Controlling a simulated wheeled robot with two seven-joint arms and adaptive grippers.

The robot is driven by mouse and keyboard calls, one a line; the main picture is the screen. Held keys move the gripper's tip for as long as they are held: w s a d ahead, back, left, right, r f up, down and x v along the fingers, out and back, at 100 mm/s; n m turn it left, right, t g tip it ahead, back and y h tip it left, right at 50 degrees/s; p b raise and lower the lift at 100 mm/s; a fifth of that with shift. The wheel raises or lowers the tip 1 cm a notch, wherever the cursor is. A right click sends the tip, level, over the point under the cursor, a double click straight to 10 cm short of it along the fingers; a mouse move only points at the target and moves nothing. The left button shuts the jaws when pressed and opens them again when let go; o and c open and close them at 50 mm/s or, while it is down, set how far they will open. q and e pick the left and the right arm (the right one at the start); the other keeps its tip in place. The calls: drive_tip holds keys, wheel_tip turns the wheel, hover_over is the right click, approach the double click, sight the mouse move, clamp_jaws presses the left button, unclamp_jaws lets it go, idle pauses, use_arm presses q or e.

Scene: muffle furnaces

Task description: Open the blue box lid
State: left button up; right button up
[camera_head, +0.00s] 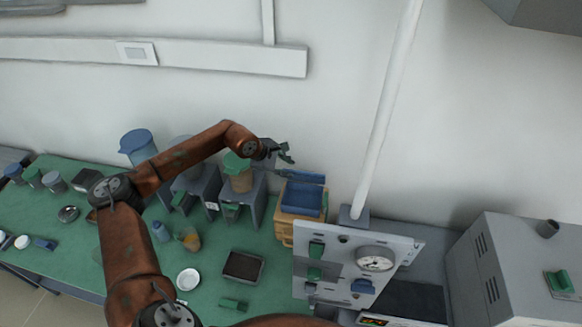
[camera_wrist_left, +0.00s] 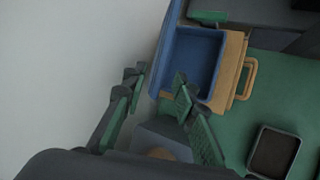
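The blue box (camera_head: 302,203) sits on a tan wooden base near the wall, with its recessed inside showing. Its blue lid (camera_head: 300,177) appears as a strip on the wall side, tilted up from the box. In the left wrist view the open box (camera_wrist_left: 196,58) shows its inside, and the lid (camera_wrist_left: 164,48) runs along its left edge. My left gripper (camera_head: 285,153) is above and a little left of the lid. Contact with the lid cannot be seen. My right gripper is out of view.
A grey panel with a gauge (camera_head: 376,259) stands right of the box, near a white vertical pipe (camera_head: 388,110). Jars on grey stands (camera_head: 238,181) are close on the left. A dark tray (camera_head: 243,266) and a white dish (camera_head: 188,279) lie on the green bench.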

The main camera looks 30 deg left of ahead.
sight(293, 171)
use_arm(q)
drive_tip(key=shift+x, duration=1.55)
drive_tip(key=shift+c, duration=0.2)
clamp_jaws()
